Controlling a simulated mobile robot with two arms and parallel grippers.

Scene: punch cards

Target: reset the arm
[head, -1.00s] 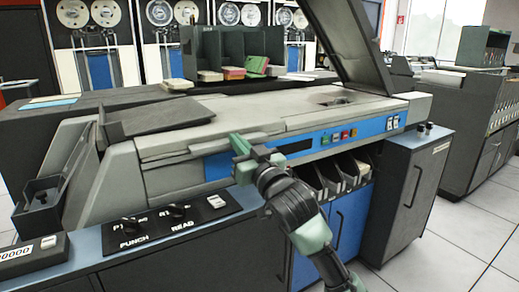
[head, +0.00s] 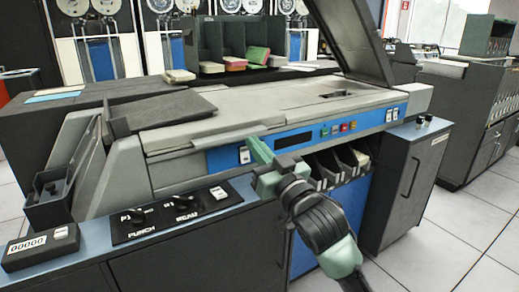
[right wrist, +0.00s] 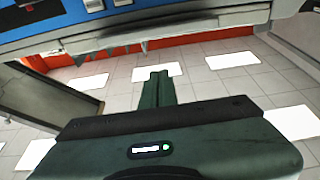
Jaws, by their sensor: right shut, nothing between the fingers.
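My right gripper (head: 258,150) is in front of the blue control strip of the punch card machine (head: 185,120). Its green fingers point up and to the left, and nothing is held. In the right wrist view the fingers (right wrist: 158,80) are together, pointing over the tiled floor, with the machine's underside above them. Whether the fingers touch the machine's front cannot be told from the head view. My left gripper is in neither view.
A PUNCH/READ switch panel (head: 170,214) and a counter box (head: 40,246) sit on the ledge at left. Card pockets (head: 340,165) are behind my right arm. A dark cabinet (head: 408,185) stands at right. Floor (head: 445,235) is open beyond it.

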